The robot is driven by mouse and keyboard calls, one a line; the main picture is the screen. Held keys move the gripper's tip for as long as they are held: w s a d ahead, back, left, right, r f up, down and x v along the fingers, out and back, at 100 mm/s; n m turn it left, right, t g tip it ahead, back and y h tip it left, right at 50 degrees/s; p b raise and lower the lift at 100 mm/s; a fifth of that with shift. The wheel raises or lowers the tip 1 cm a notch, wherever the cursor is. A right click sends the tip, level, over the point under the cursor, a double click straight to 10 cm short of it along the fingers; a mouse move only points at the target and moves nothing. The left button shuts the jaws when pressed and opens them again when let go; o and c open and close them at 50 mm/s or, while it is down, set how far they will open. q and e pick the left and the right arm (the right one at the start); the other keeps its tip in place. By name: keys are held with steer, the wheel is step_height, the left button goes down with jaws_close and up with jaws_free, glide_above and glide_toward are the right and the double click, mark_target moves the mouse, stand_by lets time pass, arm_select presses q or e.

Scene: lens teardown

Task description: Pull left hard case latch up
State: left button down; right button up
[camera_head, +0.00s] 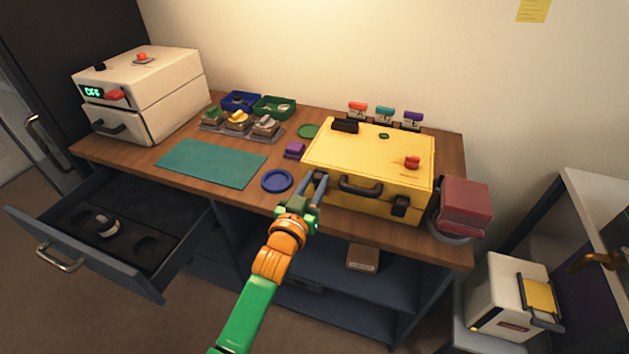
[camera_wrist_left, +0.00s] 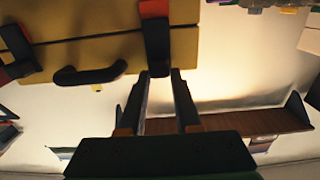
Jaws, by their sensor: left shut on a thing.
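The yellow hard case (camera_head: 368,160) stands closed on the workbench, with a dark carry handle (camera_head: 360,188) on its front. Its left latch (camera_head: 320,176) is a dark piece at the front left, partly hidden by my gripper. In the left wrist view the latch (camera_wrist_left: 156,40) spans the seam of the case, and its end lies between my fingertips. My left gripper (camera_head: 313,188) is shut on this latch, reaching in from the front. The right latch (camera_head: 399,205) lies flat against the case front. My right gripper is not in view.
A blue round dish (camera_head: 277,181) and a purple block (camera_head: 294,150) sit left of the case. A teal mat (camera_head: 210,163) lies further left, above an open drawer (camera_head: 163,276).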

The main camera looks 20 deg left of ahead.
arm_select(q)
steer(key=shift+r, duration=0.2)
steer(key=c, duration=0.6)
jaws_free()
steer(key=shift+w, duration=0.1)
steer(key=shift+f+b, duration=0.1)
steer(key=shift+b, duration=0.2)
steer(key=s, duration=0.7)
steer(key=shift+a, duration=0.1)
